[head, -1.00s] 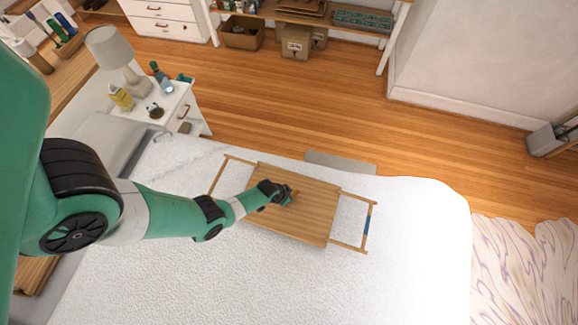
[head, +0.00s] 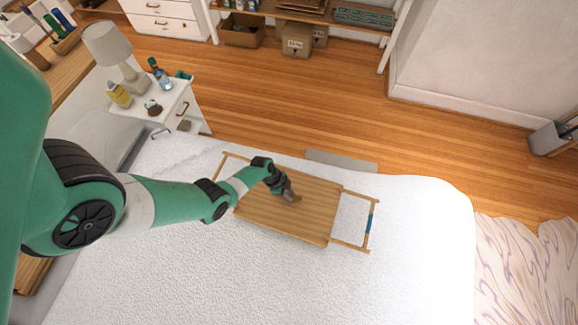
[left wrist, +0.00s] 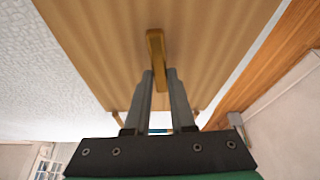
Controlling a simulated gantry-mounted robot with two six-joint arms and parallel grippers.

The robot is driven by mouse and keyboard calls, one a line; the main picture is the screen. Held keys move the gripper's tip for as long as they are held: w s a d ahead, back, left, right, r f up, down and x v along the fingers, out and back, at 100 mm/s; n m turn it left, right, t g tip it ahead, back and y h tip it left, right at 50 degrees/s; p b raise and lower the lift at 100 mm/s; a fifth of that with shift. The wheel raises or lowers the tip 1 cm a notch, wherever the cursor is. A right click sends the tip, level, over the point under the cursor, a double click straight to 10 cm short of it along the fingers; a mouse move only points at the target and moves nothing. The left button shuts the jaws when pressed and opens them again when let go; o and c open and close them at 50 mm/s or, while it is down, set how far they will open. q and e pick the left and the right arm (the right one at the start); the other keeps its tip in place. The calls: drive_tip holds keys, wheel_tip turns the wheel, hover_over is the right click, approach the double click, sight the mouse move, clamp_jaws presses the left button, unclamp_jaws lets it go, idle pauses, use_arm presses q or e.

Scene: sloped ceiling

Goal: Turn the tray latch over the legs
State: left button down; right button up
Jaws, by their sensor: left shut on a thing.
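The wooden tray (head: 310,222) lies on the white bed with its plain slatted face up; it also fills the upper part of the left wrist view (left wrist: 100,25). Leg frames stick out flat at both ends; the right one (head: 349,244) has a blue band on its end bar. The latch, a small golden-brown bar (left wrist: 155,45), sits on the tray face. My left gripper (head: 291,196) is at the latch, its two fingers (left wrist: 160,73) shut on the near end of it. In the head view the fingers hide most of the latch. My right gripper is not in view.
The white bed (head: 420,260) is clear around the tray. A grey bench-like slab (head: 341,161) shows beyond the bed's far edge. A white nightstand (head: 185,105) with a lamp (head: 108,48) and bottles stands at the upper left.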

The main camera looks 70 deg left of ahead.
use_arm(q)
drive_tip(key=shift+m, duration=0.7)
drive_tip(key=c, duration=0.8)
unclamp_jaws()
drive_tip(key=shift+o, duration=0.2)
drive_tip(key=p+v, duration=1.1)
drive_tip(key=p, duration=0.1)
drive_tip(key=shift+a+r, duration=0.3)
